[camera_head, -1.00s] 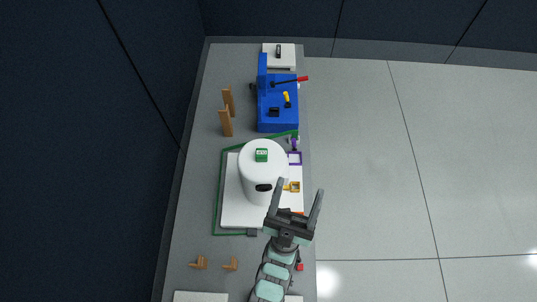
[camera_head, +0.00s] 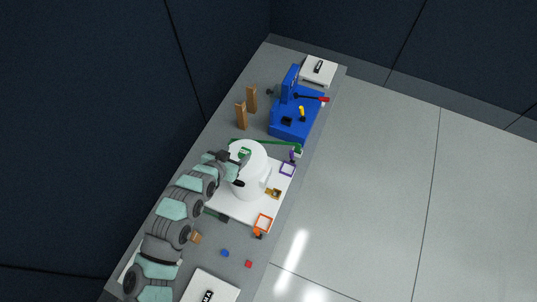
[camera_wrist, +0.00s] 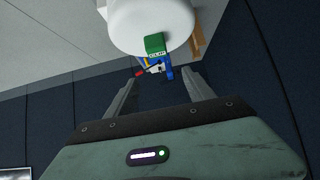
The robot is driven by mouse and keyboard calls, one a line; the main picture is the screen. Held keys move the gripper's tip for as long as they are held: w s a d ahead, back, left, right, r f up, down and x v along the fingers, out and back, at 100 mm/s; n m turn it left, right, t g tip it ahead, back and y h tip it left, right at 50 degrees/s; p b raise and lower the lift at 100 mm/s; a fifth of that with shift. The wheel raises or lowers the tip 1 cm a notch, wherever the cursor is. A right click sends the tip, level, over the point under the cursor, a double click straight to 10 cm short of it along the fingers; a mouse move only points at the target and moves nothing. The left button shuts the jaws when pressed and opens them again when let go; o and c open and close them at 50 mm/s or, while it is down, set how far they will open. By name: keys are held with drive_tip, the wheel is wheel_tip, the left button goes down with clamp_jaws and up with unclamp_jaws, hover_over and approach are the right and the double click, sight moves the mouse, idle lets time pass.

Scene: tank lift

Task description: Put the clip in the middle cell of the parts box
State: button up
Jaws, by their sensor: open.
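A green block (camera_head: 244,153) with a small pale label sits on top of the white tank (camera_head: 252,180). It also shows in the wrist view (camera_wrist: 155,44), just beyond my fingertips. I cannot tell for sure which thing is the clip, and no box with a clear middle cell can be made out. My gripper (camera_head: 228,157) is at the left side of the tank's top, near the green block. In the wrist view my gripper (camera_wrist: 162,76) is open, with its two fingers apart and nothing between them.
The tank stands on a white plate (camera_head: 275,200). A blue fixture (camera_head: 290,125) with levers and brown posts (camera_head: 241,116) stand behind. Small blue (camera_head: 225,253) and red (camera_head: 249,264) pieces lie in front.

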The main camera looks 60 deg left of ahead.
sight(244, 152)
drive_tip(key=shift+g+h, duration=0.4)
drive_tip(key=shift+g, duration=0.1)
drive_tip(key=shift+w+a+f, duration=0.15)
drive_tip(key=shift+w+f, duration=0.15)
drive_tip(key=shift+f, duration=0.55)
drive_tip(key=shift+w+a+f, duration=0.2)
drive_tip(key=shift+w+f, duration=0.05)
drive_tip(key=shift+f, duration=0.6)
drive_tip(key=shift+w+a+f, duration=0.15)
drive_tip(key=shift+w+f, duration=0.15)
drive_tip(key=shift+f, duration=0.55)
drive_tip(key=x, duration=0.2)
drive_tip(key=p+x, duration=0.1)
drive_tip(key=x, duration=0.1)
drive_tip(key=shift+w+a+r, duration=0.2)
drive_tip(key=shift+a, duration=0.1)
drive_tip(key=shift+w+f, duration=0.25)
drive_tip(key=shift+f, duration=0.1)
drive_tip(key=shift+a, duration=0.1)
drive_tip(key=shift+c, duration=0.2)
clamp_jaws()
